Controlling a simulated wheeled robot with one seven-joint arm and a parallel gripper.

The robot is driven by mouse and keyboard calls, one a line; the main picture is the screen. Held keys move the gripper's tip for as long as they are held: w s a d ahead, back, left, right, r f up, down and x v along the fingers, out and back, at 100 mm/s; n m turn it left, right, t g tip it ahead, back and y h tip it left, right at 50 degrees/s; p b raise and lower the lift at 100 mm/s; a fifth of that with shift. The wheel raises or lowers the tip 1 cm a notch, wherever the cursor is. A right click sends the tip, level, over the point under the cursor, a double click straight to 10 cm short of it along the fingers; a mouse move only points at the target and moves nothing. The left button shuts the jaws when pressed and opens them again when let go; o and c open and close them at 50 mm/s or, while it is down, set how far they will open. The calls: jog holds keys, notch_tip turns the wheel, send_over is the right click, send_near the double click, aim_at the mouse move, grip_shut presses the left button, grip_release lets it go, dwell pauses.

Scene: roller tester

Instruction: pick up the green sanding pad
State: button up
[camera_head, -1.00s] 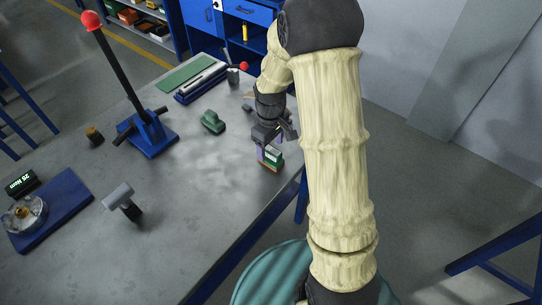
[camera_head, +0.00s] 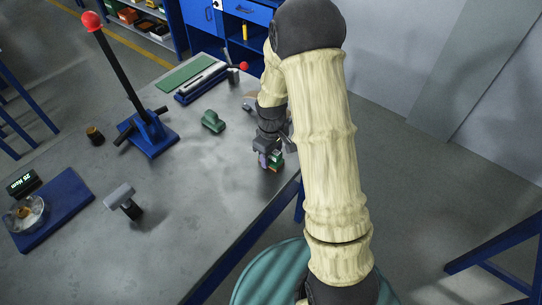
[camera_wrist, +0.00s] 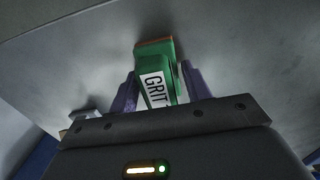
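The green sanding pad (camera_head: 277,160) is a green block with a brown underside, near the table's right edge. In the wrist view the pad (camera_wrist: 155,72) shows a white label reading "GRIT". My gripper (camera_head: 268,158) is down at the pad. In the wrist view the two purple fingers of my gripper (camera_wrist: 158,88) stand on either side of the pad, with narrow gaps visible, so it looks open around it. The fingers and hand hide part of the pad in the head view.
The grey table (camera_head: 190,215) has free room left of the pad. A rounded green object (camera_head: 213,121) lies behind and left. A blue press with a red-knobbed lever (camera_head: 148,135), a grey hammer-like tool (camera_head: 121,198) and a blue tester base (camera_head: 62,212) stand further left.

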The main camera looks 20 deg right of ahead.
jog(key=c, duration=0.6)
jog(key=shift+c, duration=0.2)
notch_tip(320, 180, up, 10)
dwell(0.4)
jog(key=shift+o, duration=0.8)
